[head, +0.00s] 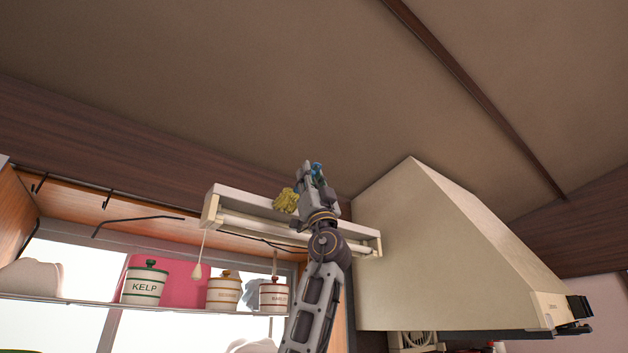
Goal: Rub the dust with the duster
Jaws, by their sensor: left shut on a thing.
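My left gripper (313,172) is raised in front of the long light fixture (228,206) under the ceiling, pointing up. It is shut on the duster, whose yellow fluffy head (285,201) sticks out to the left of the fingers. A small blue-green part, perhaps its handle, shows between the fingers. The yellow head overlaps the fixture in the picture; I cannot tell whether they touch. I cannot make out any dust. My right gripper is out of view.
A cream range hood (440,260) stands close to the right of my arm. A shelf to the lower left holds a KELP jar (144,287) and other jars. A pull cord (198,268) hangs from the fixture. The brown ceiling (280,80) is above.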

